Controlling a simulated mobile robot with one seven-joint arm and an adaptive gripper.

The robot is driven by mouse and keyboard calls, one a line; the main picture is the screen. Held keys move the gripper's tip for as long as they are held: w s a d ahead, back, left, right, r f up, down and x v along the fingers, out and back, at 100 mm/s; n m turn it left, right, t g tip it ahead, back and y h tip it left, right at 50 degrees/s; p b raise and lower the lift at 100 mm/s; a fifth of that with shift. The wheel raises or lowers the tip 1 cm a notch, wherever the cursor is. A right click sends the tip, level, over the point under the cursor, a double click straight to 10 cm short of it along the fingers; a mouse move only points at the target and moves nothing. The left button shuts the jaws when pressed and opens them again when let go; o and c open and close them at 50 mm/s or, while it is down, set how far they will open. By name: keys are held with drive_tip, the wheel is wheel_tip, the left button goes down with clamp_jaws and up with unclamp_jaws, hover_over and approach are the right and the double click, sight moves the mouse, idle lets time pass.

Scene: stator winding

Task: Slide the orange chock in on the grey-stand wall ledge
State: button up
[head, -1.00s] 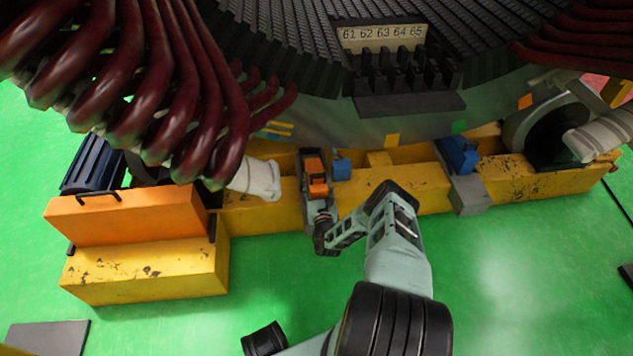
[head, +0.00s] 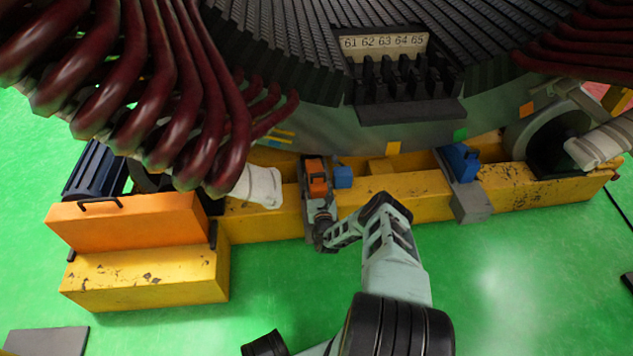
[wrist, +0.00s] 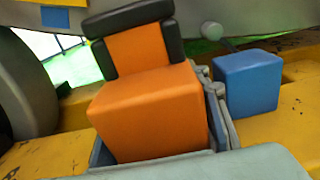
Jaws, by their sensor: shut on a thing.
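The orange chock (head: 317,184) is an orange block with a black-edged upper part. It shows large in the wrist view (wrist: 150,105), leaning slightly to the left. My gripper (head: 319,207) is shut on the chock, with grey finger parts along its right side and lower left in the wrist view. The chock is over a grey stand (head: 308,228) on the yellow beam, below the big stator. The ledge is hidden behind the chock and my gripper, so I cannot tell whether the chock touches it.
A small blue block (head: 343,177) is close to the chock's right. Another grey stand (head: 470,204) holds a blue chock (head: 459,160). Dark red coils (head: 215,130) and a white sleeve (head: 260,187) hang at left. The green floor in front is open.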

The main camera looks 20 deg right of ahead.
sight(318, 188)
drive_tip(key=shift+x, duration=1.35)
drive_tip(key=shift+w+d+f, duration=0.2)
drive_tip(key=shift+w+d, duration=0.05)
drive_tip(key=shift+w, duration=0.2)
drive_tip(key=o, duration=1.4)
drive_tip(key=shift+d+f, duration=0.1)
drive_tip(key=shift+c, duration=0.2)
drive_tip(key=shift+f, duration=0.1)
drive_tip(key=shift+s, duration=0.6)
drive_tip(key=v, duration=1)
drive_tip(key=shift+s+a+r, duration=0.25)
drive_tip(key=shift+s+a, duration=0.1)
